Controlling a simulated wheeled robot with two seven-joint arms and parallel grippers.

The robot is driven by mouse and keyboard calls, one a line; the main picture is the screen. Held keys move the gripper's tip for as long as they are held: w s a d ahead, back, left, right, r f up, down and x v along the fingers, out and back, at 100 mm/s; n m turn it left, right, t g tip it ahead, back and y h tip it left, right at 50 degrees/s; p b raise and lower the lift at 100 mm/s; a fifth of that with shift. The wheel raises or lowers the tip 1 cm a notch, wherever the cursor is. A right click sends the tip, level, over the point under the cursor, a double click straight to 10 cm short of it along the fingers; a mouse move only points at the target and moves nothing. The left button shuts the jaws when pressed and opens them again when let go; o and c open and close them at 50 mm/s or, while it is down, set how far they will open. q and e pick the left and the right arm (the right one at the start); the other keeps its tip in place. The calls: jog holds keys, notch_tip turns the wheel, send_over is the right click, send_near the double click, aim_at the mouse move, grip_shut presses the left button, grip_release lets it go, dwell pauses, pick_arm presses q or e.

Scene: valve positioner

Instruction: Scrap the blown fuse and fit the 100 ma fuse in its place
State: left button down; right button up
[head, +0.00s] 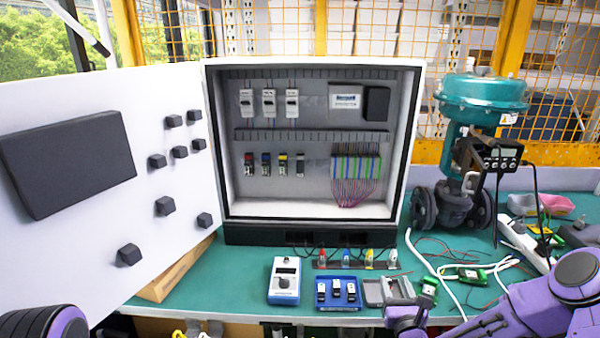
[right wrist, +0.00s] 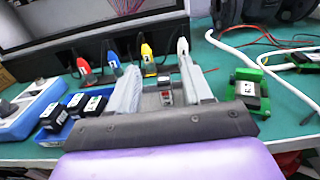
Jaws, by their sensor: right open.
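The open cabinet's lower rail carries a row of small terminal modules (head: 275,164) with red, blue, yellow and grey tops; which one bears the blown fuse is too small to tell. A blue tray (head: 322,307) on the bench holds several dark fuse-like blocks with white labels (head: 337,289). They also show in the right wrist view (right wrist: 73,103); their ratings are unreadable. My right gripper (right wrist: 158,78) is open over a grey tray (head: 372,292). My left gripper is out of view.
A blue-and-white handheld meter (head: 285,280) stands left of the blue tray. Coloured plugs (head: 369,260) stand before the cabinet. Green-ended devices (head: 470,274), white cable and a teal valve actuator (head: 482,95) occupy the right. The open cabinet door (head: 100,190) fills the left.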

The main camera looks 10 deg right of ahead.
jog(key=b+v, duration=0.1)
jog(key=v, duration=0.7)
jog(key=s+a+f+n+g+y, duration=0.1)
jog(key=f+n, duration=0.1)
jog(key=n, duration=0.1)
jog(key=s+a+f+n+g, duration=0.1)
jog(key=f+n, duration=0.2)
jog(key=s+a+f+n+g+y, duration=0.1)
jog(key=a+f+n, duration=0.1)
jog(key=f+n, duration=0.1)
jog(key=shift+s+g+y, duration=0.3)
jog(key=shift+s, duration=0.05)
jog(key=s+f+n+g, duration=0.5)
jog(key=s+f+n, duration=0.2)
jog(key=s+n, duration=0.4)
jog(key=s+f+n+g+h, duration=0.1)
jog(key=s+f+n+g, duration=0.4)
jog(key=s+n, duration=0.6)
jog(key=shift+s+f+n+g+h, duration=0.15)
jog(key=shift+f+n+g+h, duration=0.2)
jog(key=shift+f+n, duration=0.45)
jog(key=shift+d+f+m, duration=0.1)
jog(key=shift+f+m, duration=0.05)
jog(key=shift+m, duration=0.15)
